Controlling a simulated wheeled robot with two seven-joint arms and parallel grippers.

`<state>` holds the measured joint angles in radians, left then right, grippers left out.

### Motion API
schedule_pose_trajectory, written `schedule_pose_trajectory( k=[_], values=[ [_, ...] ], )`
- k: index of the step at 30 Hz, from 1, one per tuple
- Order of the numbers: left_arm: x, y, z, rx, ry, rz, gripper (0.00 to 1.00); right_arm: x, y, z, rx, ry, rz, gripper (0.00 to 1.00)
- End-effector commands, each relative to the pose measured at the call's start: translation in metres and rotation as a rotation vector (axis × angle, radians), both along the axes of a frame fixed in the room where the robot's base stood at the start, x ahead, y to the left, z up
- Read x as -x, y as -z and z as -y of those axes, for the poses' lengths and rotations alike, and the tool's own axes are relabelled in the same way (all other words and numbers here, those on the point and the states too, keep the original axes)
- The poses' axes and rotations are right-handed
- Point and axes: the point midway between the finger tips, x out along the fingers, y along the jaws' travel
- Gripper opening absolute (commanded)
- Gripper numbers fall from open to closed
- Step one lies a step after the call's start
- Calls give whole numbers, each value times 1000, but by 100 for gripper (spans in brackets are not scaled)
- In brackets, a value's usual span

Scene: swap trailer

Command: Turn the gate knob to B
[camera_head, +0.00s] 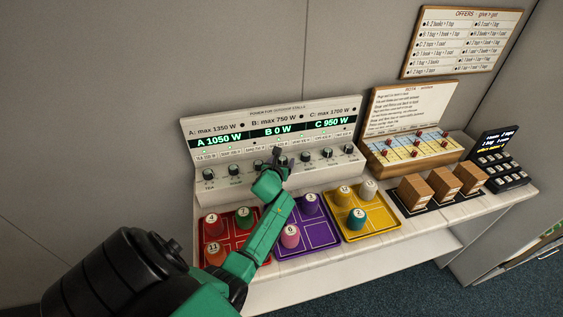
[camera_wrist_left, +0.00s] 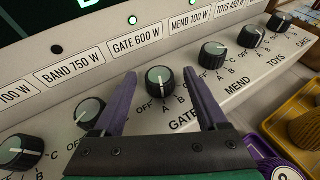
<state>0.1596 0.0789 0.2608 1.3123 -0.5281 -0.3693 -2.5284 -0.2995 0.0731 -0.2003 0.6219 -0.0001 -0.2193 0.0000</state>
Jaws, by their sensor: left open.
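The gate knob (camera_wrist_left: 160,82) is a dark knob with a pale green face below the label "GATE 600 W" in the left wrist view. OFF, A and B are printed around it. In the head view my left gripper (camera_head: 277,158) is at the panel (camera_head: 215,185) and hides the gate knob. The display (camera_head: 277,131) reads A 1050 W, B 0 W, C 950 W. My right gripper is not in view.
The band knob (camera_wrist_left: 90,111) and mend knob (camera_wrist_left: 213,54) flank the gate knob closely. Below the panel are a red tray (camera_head: 232,247), a purple tray (camera_head: 322,237) and a yellow tray (camera_head: 384,219) with numbered pieces. Brown boxes (camera_head: 414,192) stand farther right.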

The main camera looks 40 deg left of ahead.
Motion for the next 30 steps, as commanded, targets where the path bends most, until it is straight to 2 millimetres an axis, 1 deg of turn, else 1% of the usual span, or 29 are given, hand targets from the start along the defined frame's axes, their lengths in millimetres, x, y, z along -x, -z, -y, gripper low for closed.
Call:
schedule_pose_trajectory(
  k=[1, 2, 3, 5, 6, 12, 17, 24, 30],
  values=[
    [0, 0, 0, 0, 0, 0, 64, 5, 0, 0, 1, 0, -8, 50],
    [0, 0, 0, 0, 0, 0, 52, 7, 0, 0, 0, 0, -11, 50],
    [0, 0, 0, 0, 0, 0, 37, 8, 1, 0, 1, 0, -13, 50],
    [0, 0, 0, 0, 0, 0, 14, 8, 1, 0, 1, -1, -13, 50],
    [0, 0, 0, 0, -1, -1, 0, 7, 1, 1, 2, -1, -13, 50],
    [0, 1, 0, 0, -6, -1, 0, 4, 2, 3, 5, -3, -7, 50],
    [0, 3, 1, 0, -42, 0, 0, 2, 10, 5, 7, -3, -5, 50],
    [-1, 5, 2, -1, -175, 1, 0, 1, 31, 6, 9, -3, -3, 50],
    [-3, 3, 3, -3, -334, 1, 0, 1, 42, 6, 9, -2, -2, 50]
  ],
)
